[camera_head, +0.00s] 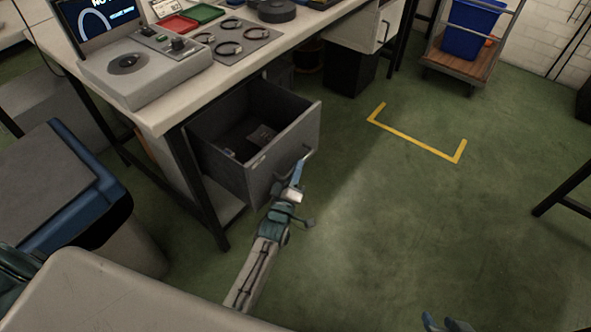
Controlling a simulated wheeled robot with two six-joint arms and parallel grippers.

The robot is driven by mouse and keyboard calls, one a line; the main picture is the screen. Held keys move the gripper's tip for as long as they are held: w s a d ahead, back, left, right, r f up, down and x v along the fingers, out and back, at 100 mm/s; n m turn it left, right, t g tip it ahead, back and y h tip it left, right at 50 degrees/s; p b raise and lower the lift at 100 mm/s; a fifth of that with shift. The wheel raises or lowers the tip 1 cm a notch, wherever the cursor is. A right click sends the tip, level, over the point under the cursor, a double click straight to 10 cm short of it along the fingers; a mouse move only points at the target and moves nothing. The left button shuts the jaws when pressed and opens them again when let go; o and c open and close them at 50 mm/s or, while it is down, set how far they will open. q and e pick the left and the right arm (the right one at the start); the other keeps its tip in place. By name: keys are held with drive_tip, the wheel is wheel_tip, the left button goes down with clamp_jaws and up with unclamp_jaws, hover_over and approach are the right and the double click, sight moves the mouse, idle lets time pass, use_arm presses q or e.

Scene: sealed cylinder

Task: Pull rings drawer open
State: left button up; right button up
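A grey drawer (284,150) under the near end of the workbench stands pulled well out. Some small dark and grey items (262,136) lie inside, too small to make out. A handle (309,155) is on its front face. My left gripper (297,177) is at this handle, its blue finger overlapping it. I cannot tell whether the fingers are closed around the handle. My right gripper (445,323) shows only its fingertips at the bottom edge, apart from each other, over the floor and far from the drawer.
The workbench (172,112) carries a grey device with a screen, several dark rings on a mat (262,33), and red and green trays. A blue-rimmed bin (105,190) stands at left. A cart with a blue bin (470,30) is at back. Green floor right of the drawer is clear.

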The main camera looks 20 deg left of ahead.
use_arm(q)
drive_tip(key=shift+o, duration=1.2)
drive_tip(key=v, duration=1)
drive_tip(key=shift+s+p, duration=0.35)
drive_tip(key=shift+s, duration=0.05)
use_arm(e)
drive_tip(key=shift+d+r, duration=0.2)
drive_tip(key=shift+r, duration=0.15)
use_arm(q)
drive_tip(key=shift+f, duration=0.1)
use_arm(e)
drive_tip(key=shift+s+f+g, duration=0.2)
drive_tip(key=shift+g, duration=0.1)
